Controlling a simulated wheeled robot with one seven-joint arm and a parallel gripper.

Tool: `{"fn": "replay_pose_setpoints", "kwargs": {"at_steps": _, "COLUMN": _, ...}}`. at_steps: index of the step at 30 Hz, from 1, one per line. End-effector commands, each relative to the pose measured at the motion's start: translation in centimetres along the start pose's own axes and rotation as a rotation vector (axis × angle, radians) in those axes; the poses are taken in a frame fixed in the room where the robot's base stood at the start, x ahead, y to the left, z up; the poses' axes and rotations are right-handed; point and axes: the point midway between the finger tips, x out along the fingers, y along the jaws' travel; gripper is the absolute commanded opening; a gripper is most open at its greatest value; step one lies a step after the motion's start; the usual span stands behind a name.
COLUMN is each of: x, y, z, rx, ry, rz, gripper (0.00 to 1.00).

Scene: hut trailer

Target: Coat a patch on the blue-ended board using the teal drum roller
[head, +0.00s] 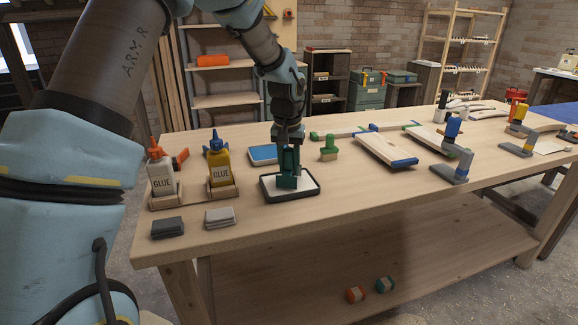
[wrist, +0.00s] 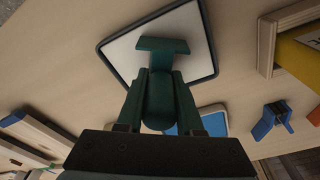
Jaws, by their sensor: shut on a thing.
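My gripper (head: 288,146) points down over the workbench, shut on the teal drum roller (head: 289,175). The roller stands upright inside a dark-rimmed tray (head: 316,195) with a white inside; contact with the tray's bottom is hard to tell. In the wrist view the teal roller (wrist: 160,95) sits between my fingers, with the tray (wrist: 205,30) beyond it. The blue-ended board (head: 384,149) lies to the right, pale on top with a blue strip at its near and far ends. My gripper is well left of it.
Two glue bottles (head: 163,177) (head: 220,167) stand in wooden holders left of the tray. A blue tray (head: 263,153) lies behind. A green-handled brush (head: 329,148) stands between tray and board. A blue-topped grey tool (head: 458,160) and another board (head: 428,138) are right.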

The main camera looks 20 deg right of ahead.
Motion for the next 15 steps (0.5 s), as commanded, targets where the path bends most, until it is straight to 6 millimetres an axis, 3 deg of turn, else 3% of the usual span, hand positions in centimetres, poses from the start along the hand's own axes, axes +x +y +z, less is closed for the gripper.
{"fn": "replay_pose_setpoints", "kwargs": {"at_steps": 15, "x": -0.45, "y": 0.02, "z": 0.01, "rx": 0.000, "ry": -0.002, "rz": 0.000, "gripper": 0.00}}
